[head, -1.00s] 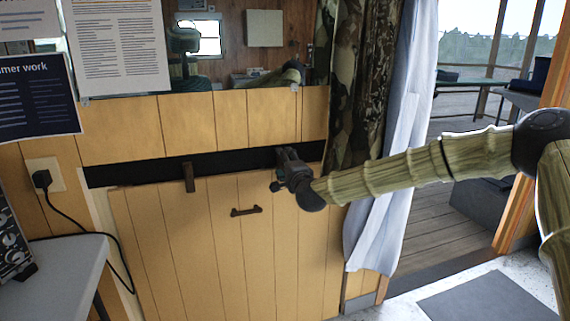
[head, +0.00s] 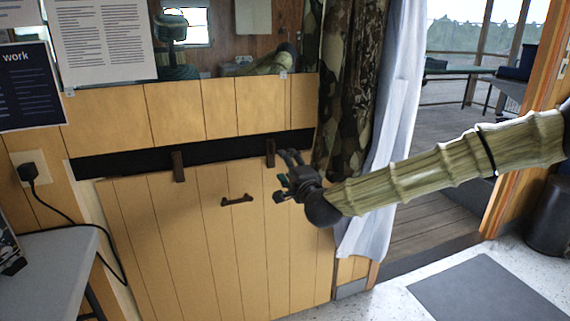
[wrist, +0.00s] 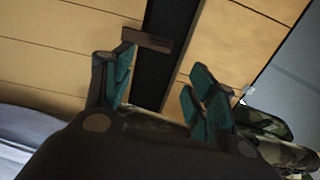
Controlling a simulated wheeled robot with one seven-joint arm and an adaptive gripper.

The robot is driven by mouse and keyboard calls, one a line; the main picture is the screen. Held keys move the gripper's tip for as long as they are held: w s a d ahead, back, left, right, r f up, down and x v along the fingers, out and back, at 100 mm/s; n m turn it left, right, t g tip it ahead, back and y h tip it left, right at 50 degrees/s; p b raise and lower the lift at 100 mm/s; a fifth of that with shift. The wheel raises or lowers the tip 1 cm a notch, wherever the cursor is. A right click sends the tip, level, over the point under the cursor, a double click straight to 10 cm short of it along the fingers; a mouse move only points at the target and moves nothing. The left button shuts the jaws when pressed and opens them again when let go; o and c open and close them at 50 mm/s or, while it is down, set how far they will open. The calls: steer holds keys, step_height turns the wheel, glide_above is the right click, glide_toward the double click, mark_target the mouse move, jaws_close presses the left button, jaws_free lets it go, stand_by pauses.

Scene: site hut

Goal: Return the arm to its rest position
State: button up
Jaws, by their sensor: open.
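My gripper (head: 286,172) is at the end of my outstretched arm, in front of the wooden panel (head: 180,250) in the head view. Its fingers are apart and hold nothing. In the wrist view my gripper (wrist: 160,95) shows two teal-padded fingers spread wide, with a dark slot (wrist: 168,50) of the panel wall between them. A dark bracket (head: 270,153) at the panel's top edge is just left of the fingers in the head view, with a visible gap. A bracket (wrist: 147,40) also shows near the left finger in the wrist view.
A camouflage curtain (head: 350,100) and a white curtain (head: 398,130) hang close behind my arm. A doorway to a deck stands open at right. A grey table (head: 45,265) with a cable beside it is at left. A handle (head: 237,200) sits on the panel.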

steer(key=s+a+f+n+g, duration=0.1)
steer(key=s+f+n+g, duration=0.35)
steer(key=f, duration=0.85)
steer(key=s+a+f+n+g, duration=0.1)
steer(key=s+f, duration=0.6)
steer(key=f, duration=0.6)
steer(key=s+d+f+n+g+h, duration=0.1)
steer(key=s+d+f+n+g, duration=0.15)
steer(key=s+f, duration=0.75)
steer(key=s+d+f+n+g+h, duration=0.1)
steer(key=s+d+f+g, duration=0.25)
steer(key=s+f, duration=0.65)
steer(key=s+d+f+n+g+h, duration=0.2)
steer(key=s+d+f+n+g, duration=0.15)
steer(key=s+d, duration=0.6)
steer(key=s+d+f+n+g+h, duration=0.2)
steer(key=s+d+f, duration=0.25)
steer(key=s, duration=1.05)
step_height(320, 180, up, 22)
steer(key=p, duration=2.2)
steer(key=shift+w+d, duration=0.35)
